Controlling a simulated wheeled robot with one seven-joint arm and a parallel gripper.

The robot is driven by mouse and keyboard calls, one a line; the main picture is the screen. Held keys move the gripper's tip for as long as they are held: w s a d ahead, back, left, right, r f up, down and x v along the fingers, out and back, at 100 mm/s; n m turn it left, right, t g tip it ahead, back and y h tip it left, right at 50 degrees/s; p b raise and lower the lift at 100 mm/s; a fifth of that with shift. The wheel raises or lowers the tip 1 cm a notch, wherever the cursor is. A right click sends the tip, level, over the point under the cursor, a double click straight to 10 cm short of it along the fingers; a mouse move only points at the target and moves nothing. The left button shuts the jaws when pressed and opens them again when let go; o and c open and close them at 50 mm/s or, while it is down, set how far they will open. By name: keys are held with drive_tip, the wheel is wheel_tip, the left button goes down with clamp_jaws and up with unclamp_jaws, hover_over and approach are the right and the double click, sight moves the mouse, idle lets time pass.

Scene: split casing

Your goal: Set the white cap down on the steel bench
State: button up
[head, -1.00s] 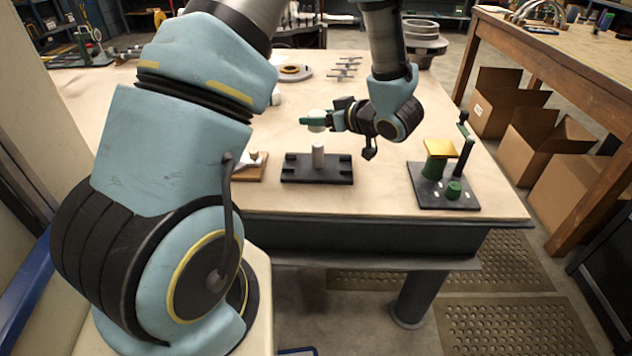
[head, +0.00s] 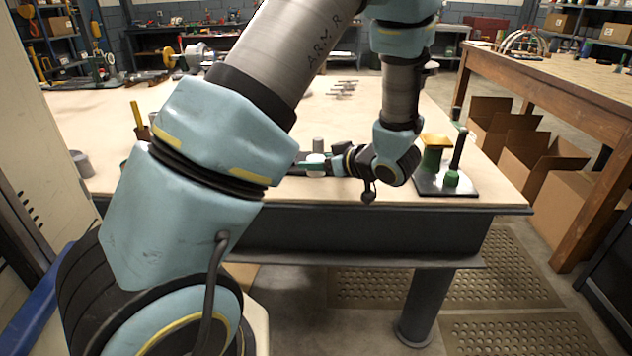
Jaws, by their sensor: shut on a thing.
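My gripper (head: 314,168) has green fingers and is shut on the white cap (head: 316,159). It holds the cap low over the near part of the pale-topped bench (head: 440,100), which has a dark metal frame. A grey post (head: 318,145) stands just behind the cap; its black base is mostly hidden by my gripper. Whether the cap touches anything below is not clear. No separate bare steel bench top is plain to see.
A green-and-yellow fixture with a dark lever (head: 436,160) stands right of my gripper. A wooden bench (head: 560,85) and open cardboard boxes (head: 540,160) are farther right. My arm hides much of the bench's left side.

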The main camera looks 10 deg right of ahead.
sight(316, 189)
drive_tip(key=shift+f, duration=2.2)
drive_tip(key=shift+f, duration=0.2)
drive_tip(key=o, duration=1.3)
